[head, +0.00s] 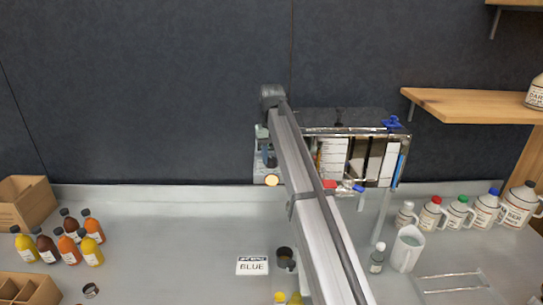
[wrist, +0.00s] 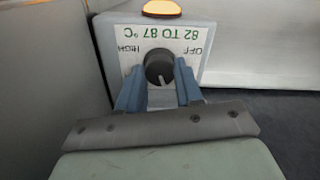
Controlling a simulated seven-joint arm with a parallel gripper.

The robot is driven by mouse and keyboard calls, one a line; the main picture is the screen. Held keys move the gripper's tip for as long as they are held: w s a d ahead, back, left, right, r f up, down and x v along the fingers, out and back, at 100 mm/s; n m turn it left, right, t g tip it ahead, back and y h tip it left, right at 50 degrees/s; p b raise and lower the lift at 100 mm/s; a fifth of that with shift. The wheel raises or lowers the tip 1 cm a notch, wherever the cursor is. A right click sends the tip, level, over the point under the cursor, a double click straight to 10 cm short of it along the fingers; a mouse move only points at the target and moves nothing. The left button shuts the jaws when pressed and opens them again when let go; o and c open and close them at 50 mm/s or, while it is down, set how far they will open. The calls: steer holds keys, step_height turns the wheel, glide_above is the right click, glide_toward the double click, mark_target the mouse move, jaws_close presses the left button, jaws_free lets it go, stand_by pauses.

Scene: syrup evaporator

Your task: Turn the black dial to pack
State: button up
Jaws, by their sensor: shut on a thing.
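The black dial (wrist: 159,66) is on a pale panel with a white label in the wrist view. The label (wrist: 163,37) appears upside down and reads "82 TO 87 °C", with "HIGH" to the left of the dial and "OFF" to the right. A pale pointer mark on the dial points down in the picture. I see no word "pack"; the lower label is partly hidden by my fingers. My gripper (wrist: 160,80) has its two blue fingers on either side of the dial, shut on it.
Bottles (head: 91,251) and crates (head: 26,203) stand at left, jugs (head: 485,209) at right. A "BLUE" card (head: 252,265) lies on the grey counter.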

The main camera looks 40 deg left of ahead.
mark_target(271, 159)
steer(key=shift+m, duration=1.9)
steer(key=o, duration=1)
steer(key=shift+o, duration=0.2)
step_height(271, 159, up, 14)
steer(key=shift+f, duration=0.1)
